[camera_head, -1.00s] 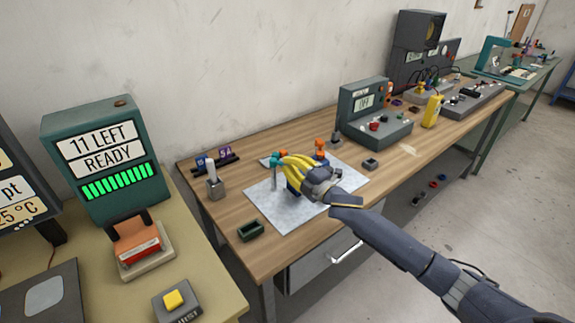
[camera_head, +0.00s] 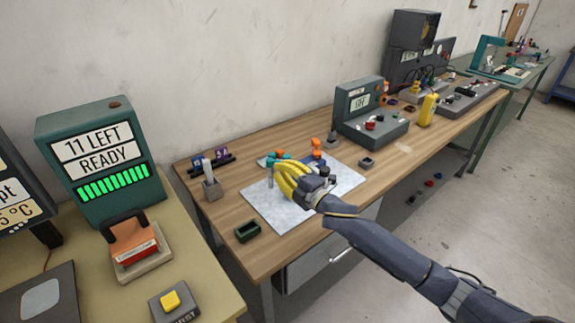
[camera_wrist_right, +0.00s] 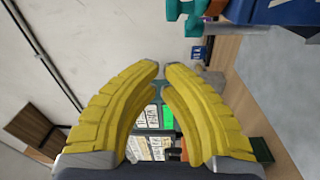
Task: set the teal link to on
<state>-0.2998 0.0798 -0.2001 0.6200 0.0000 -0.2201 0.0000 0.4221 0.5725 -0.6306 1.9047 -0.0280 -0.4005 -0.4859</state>
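The teal link (camera_head: 277,156) is a small teal piece at the back of the pale mat (camera_head: 310,203), by an upright grey pin. Teal parts also show at the top edge of the right wrist view (camera_wrist_right: 183,14), beside a blue body (camera_wrist_right: 265,12). My right gripper (camera_head: 279,168) has yellow fingers just in front of the teal piece in the head view. In the right wrist view its fingertips (camera_wrist_right: 163,69) nearly meet, with nothing between them. They appear apart from the teal parts. The fingers hide part of the blue body. The link's setting cannot be read. My left gripper is out of view.
A green tester (camera_head: 372,122) with a display that seems to read OFF stands behind right. Orange knobs (camera_head: 317,144) rise at the mat's back. A grey holder (camera_head: 211,188) and a dark green tray (camera_head: 247,231) stand left. The mat's front is clear.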

